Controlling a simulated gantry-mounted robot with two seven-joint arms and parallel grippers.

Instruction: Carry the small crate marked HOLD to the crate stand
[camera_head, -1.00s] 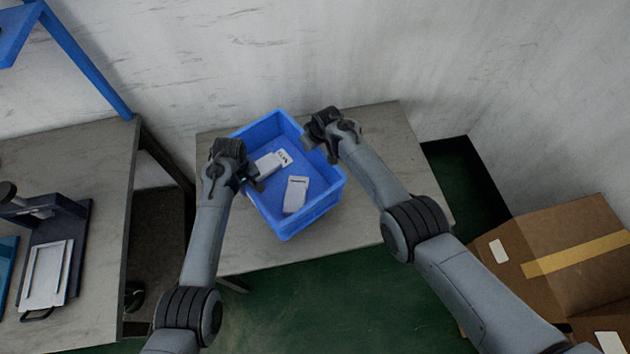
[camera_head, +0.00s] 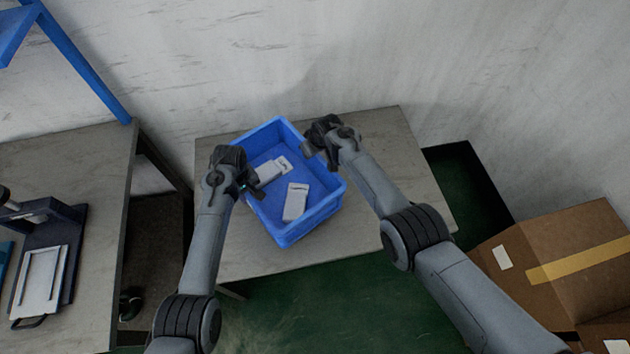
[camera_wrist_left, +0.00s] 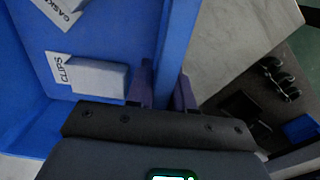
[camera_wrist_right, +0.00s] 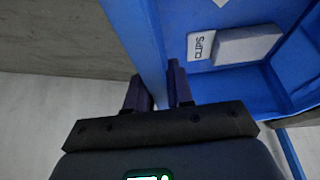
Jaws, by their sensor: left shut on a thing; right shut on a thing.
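The small blue crate (camera_head: 312,215) is over the grey table in the head view; I cannot tell whether it rests on it or is slightly raised. No HOLD marking is readable. My left gripper (camera_head: 256,184) is shut on its left wall; the left wrist view shows that wall (camera_wrist_left: 176,45) between the fingers. My right gripper (camera_head: 312,150) is shut on the opposite wall, which also shows in the right wrist view (camera_wrist_right: 132,30).
The grey table (camera_head: 385,140) has bare room right of the crate. A workbench (camera_head: 95,180) with a dark fixture (camera_head: 70,225) stands at left, across a gap. Cardboard boxes (camera_head: 560,240) stand at right. A wall rises behind the table.

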